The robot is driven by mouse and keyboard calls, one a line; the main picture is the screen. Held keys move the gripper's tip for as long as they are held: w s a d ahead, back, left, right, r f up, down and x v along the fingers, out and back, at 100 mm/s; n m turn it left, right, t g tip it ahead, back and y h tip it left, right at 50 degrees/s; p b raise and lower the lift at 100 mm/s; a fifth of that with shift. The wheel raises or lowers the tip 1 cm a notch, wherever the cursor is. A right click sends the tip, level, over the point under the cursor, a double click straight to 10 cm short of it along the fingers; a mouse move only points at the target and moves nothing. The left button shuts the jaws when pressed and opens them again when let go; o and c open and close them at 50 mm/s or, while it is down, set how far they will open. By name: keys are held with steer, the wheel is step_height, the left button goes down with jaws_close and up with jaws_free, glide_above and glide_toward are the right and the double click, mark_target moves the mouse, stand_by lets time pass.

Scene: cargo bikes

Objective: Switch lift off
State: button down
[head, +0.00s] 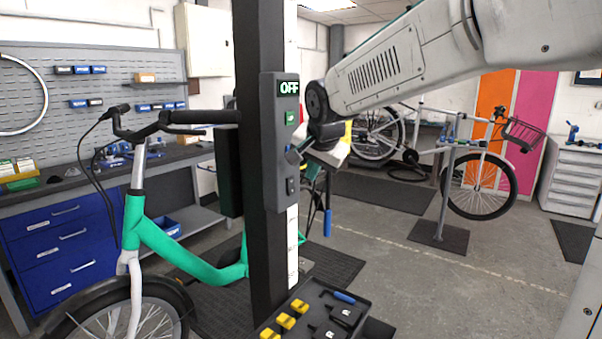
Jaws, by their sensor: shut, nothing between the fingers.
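The lift's grey control box (270,140) is fixed to the dark lift column (259,50) in the middle of the view.
A green bike (170,245) stands left of the column. A tray (262,326) with yellow pieces and tools lies at the column's foot. A workbench with blue drawers (68,245) is at left. Open floor (400,265) lies to the right, before another bike on a stand (442,195).

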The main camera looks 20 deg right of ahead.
steer(key=w+a+r+v, duration=0.1)
steer(key=v, duration=0.8)
steer(key=shift+w, duration=0.3)
steer(key=s+f+n+g, duration=0.2)
steer(key=s+f, duration=0.4)
steer(key=s, duration=0.4)
steer(key=s+f+n+g, duration=0.2)
steer(key=s+f+n, duration=0.2)
steer(key=s, duration=0.7)
steer(key=s+d+f+n+g+y, duration=0.1)
steer(key=s+f+n+g, duration=0.1)
steer(key=s+f, duration=0.6)
steer(key=shift+s+f+n, duration=0.3)
steer(key=shift+s+n, duration=0.5)
steer(key=shift+s, duration=0.4)
steer(key=shift+d, duration=0.1)
